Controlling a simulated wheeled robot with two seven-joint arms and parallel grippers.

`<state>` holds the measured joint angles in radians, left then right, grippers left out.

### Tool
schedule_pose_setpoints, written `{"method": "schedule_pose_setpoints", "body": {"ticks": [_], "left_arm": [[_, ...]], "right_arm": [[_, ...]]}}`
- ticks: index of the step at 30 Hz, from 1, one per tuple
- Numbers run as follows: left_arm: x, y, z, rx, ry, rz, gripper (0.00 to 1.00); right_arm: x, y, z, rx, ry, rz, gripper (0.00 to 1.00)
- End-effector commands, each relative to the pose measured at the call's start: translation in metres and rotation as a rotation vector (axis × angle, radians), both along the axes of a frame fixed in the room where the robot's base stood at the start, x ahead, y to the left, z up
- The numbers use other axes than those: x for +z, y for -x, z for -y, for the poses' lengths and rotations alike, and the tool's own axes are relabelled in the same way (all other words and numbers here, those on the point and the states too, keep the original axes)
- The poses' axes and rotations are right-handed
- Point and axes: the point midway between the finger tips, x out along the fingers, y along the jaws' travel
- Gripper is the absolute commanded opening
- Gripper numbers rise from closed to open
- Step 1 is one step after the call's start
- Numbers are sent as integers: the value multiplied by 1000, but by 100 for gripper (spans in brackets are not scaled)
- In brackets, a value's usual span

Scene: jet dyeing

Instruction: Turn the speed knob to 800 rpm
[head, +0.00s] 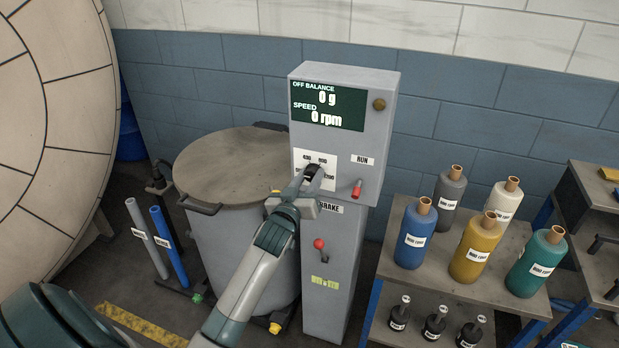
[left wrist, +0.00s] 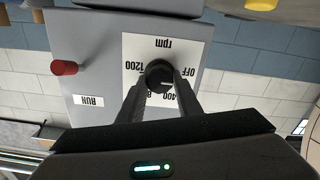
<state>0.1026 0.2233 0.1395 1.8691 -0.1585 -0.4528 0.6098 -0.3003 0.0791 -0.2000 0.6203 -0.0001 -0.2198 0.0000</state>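The black speed knob (head: 312,170) is on the white dial plate of the grey control cabinet (head: 338,240). The plate (left wrist: 135,48) reads OFF, 400, 1200 and rpm; the 800 label is partly hidden by a finger there. My left gripper (head: 306,181) is at the knob, one finger on each side, with no clear gap between the fingertips and the knob. The display (head: 327,106) reads 0 g and 0 rpm. My right gripper is not in view.
A red RUN control (head: 357,188) is right of the dial. A red-knobbed BRAKE lever (head: 319,244) is below it. A lidded grey drum (head: 235,165) stands left of the cabinet. A shelf (head: 385,262) with several coloured bottles stands to the right.

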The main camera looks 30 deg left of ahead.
Motion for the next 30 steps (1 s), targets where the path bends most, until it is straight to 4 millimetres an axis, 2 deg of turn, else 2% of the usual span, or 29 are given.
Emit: {"method": "schedule_pose_setpoints", "body": {"ticks": [10, 17, 30], "left_arm": [[0, 0, 0, 0, -16, -5, 9], [1, 0, 0, 0, -90, -24, 9], [1, 0, 1, -1, -420, -103, 9]], "right_arm": [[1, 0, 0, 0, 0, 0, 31], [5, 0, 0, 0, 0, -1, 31], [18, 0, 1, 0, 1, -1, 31]]}}
